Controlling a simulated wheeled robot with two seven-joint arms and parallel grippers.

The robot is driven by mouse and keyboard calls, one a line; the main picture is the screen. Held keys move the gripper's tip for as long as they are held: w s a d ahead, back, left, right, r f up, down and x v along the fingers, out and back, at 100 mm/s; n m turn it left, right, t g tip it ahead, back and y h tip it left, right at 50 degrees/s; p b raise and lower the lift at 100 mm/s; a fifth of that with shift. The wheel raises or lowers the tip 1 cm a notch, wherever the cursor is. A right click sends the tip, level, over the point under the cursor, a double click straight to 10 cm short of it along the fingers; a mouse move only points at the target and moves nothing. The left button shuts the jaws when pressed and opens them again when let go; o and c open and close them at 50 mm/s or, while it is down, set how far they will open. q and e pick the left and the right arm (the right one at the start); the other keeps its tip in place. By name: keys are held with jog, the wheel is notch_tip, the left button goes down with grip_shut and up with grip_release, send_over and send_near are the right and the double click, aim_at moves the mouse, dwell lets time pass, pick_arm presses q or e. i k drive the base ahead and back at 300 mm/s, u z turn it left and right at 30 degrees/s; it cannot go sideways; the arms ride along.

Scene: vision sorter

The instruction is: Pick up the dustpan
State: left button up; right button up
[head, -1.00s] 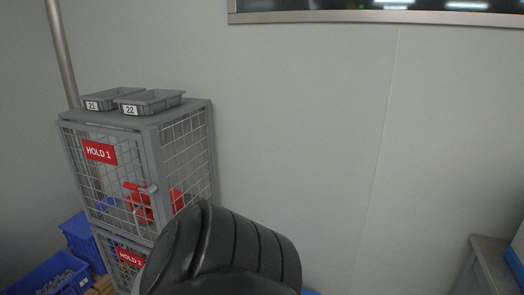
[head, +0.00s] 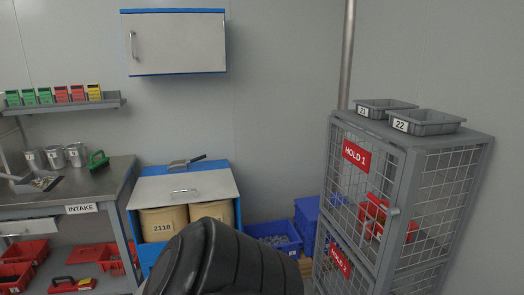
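A grey, flat-bladed pan with a dark handle (head: 186,162) lies on top of the blue-and-white cabinet; it looks like a dustpan or a scoop. Its handle points to the right and up. Another grey metal pan or scoop (head: 36,184) lies on the intake bench at the far left, with small bits by it. I cannot tell for sure which of the two is the dustpan. Neither of my grippers is in view. A dark part of my own arm fills the bottom middle and hides the cabinet's lower front.
The intake bench (head: 112,178) holds metal cups (head: 55,156) and a green-handled brush (head: 98,160). A red brush (head: 72,285) lies below. Blue crates (head: 275,236) stand right of the cabinet (head: 186,186). The wire cage (head: 400,143) stands at the right. A wall cupboard (head: 175,42) hangs above.

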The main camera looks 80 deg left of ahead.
aim_at(40, 181)
jog(key=u, duration=4.15)
jog(key=i, duration=2.75)
